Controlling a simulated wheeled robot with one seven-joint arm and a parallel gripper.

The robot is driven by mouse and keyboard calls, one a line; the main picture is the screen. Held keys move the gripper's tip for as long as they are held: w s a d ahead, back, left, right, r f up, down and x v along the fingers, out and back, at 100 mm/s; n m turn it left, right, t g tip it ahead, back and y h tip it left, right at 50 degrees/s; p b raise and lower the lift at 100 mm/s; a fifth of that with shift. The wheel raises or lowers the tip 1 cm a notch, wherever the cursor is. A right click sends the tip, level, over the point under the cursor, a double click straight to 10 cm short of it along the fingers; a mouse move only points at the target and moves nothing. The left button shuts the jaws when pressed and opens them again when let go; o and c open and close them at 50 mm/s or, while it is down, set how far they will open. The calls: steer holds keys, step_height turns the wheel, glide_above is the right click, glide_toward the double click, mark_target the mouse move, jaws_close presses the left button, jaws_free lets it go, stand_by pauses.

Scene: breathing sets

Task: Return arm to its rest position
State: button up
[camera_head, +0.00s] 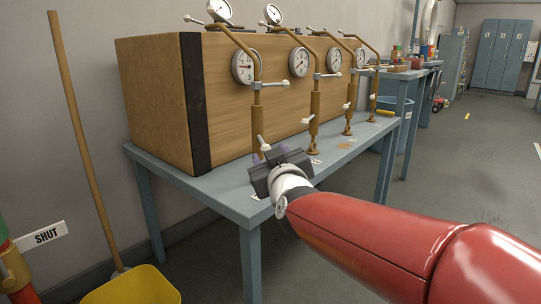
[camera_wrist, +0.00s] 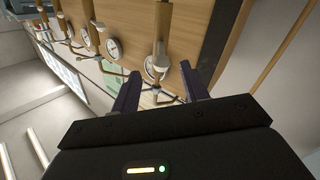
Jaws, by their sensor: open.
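My red arm reaches in from the lower right of the head view. My gripper (camera_head: 270,154) is at the near edge of the blue table (camera_head: 228,196), in front of the nearest brass pipe (camera_head: 257,112). In the wrist view my gripper (camera_wrist: 160,88) has its two dark fingers spread apart, with nothing held between them. A white-handled lever and a round gauge (camera_wrist: 157,66) show beyond the gap between the fingers. Whether a finger touches the pipe or lever I cannot tell.
A wooden cabinet (camera_head: 155,92) with gauges and several brass pipes stands on the table. Blue lockers (camera_head: 503,55) stand far right. Floor right of the table is clear.

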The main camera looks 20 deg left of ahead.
steer(key=s+d+f+m+g+h+p, duration=0.1)
steer(key=s+d+m+g+h+p, duration=0.2)
steer(key=d, duration=0.5)
steer(key=s+d+g+h+p, duration=0.1)
steer(key=s+d+p, duration=0.25)
steer(key=d, duration=0.45)
steer(key=s+d+f+m+g+h+p, duration=0.2)
steer(key=s+d+f+m+g, duration=0.1)
steer(key=s+d, duration=0.4)
steer(key=s+d+f+m+g+h+p, duration=0.2)
steer(key=s+d, duration=0.5)
steer(key=s, duration=0.5)
step_height(320, 180, down, 3)
steer(key=shift+d+r+m+g, duration=0.15)
steer(key=shift+d+m+g, duration=0.25)
steer(key=shift+m+g, duration=0.2)
steer(key=shift+w, duration=0.15)
